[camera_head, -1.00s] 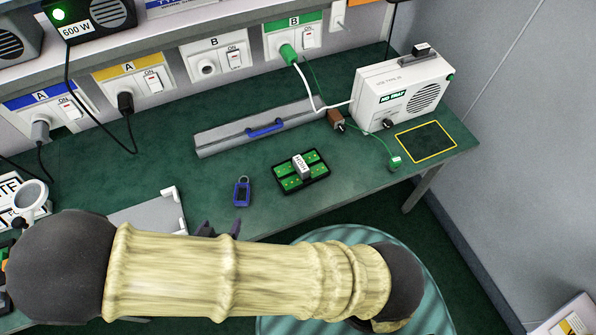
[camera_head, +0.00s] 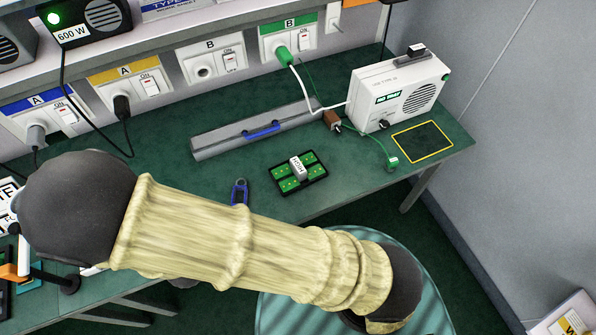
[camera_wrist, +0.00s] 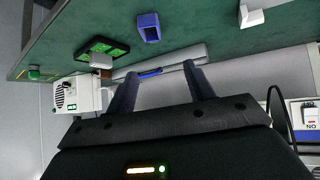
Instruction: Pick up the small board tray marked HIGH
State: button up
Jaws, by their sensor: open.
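The small board tray (camera_head: 299,172) is a black tray with green boards and a white block in the middle bearing dark letters, which seem to read HIGH. It lies on the green bench top near the front edge. In the wrist view the tray (camera_wrist: 97,48) shows at the upper left, with the white block jutting from it. My gripper (camera_wrist: 160,70) is open and empty, its two dark fingers apart, with the tray off to the left of them. In the head view my arm hides the gripper.
A long grey case (camera_head: 255,128) with a blue handle lies behind. A white box device (camera_head: 400,88) and a yellow-outlined patch (camera_head: 422,141) are to the right. A green clip (camera_head: 392,161) ends a cord.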

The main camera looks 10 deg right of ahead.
jog(key=w+d+r+g+y, duration=0.3)
jog(key=w+d+r+g, duration=0.1)
jog(key=w+d+r, duration=0.55)
jog(key=s+d+r+g, duration=0.1)
jog(key=s+d+r, duration=0.1)
jog(key=d, duration=0.7)
jog(key=s+d+r+n+g+h, duration=0.1)
jog(key=s+d+r, duration=0.2)
jog(key=d, duration=0.7)
notch_tip(320, 180, up, 2)
jog(key=shift+s+d+r+g, duration=0.2)
jog(key=shift+d+g, duration=0.1)
jog(key=shift+c, duration=0.4)
